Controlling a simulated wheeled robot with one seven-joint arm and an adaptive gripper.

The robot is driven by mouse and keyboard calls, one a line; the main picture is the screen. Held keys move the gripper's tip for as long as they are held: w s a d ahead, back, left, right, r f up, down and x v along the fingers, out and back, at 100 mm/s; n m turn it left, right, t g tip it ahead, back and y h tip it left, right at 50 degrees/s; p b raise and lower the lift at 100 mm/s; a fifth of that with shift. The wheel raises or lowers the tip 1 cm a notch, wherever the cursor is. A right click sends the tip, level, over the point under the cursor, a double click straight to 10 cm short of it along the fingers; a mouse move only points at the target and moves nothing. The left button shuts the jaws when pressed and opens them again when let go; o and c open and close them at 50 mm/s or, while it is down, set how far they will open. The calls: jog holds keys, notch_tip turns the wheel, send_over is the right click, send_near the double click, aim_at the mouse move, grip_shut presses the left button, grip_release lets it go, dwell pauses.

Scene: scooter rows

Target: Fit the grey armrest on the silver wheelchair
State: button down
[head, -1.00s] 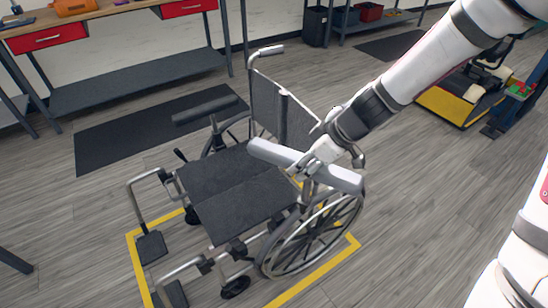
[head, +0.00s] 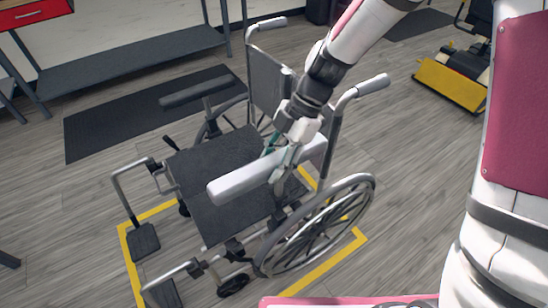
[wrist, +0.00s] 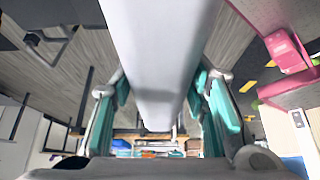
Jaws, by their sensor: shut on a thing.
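The silver wheelchair (head: 330,225) stands on the floor in the head view, with a black seat (head: 215,175) and backrest (head: 268,85). A dark armrest (head: 195,94) is on its far side. My gripper (head: 280,160) is shut on the light grey armrest (head: 236,183) and holds it over the near side of the seat, above the near wheel. Its free end points to the lower left. In the wrist view the grey armrest (wrist: 160,50) runs between the teal finger pads. The near-side mount under the armrest is partly hidden.
Yellow tape (head: 325,265) marks the floor around the wheelchair. The near push handle (head: 372,85) rises just right of my gripper. A workbench shelf (head: 130,60) and a dark mat (head: 150,108) lie behind. A yellow-based machine (head: 450,82) stands at the right back.

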aim_at(275, 189)
notch_tip(275, 189, down, 2)
jog(key=shift+b, duration=0.45)
jog(key=shift+f, duration=0.1)
jog(key=shift+w+d+f+b, duration=0.15)
jog(key=shift+d+f+b, duration=0.05)
jog(key=shift+f+b, duration=0.65)
jog(key=shift+f+b, duration=2.95)
jog(key=shift+f, duration=0.35)
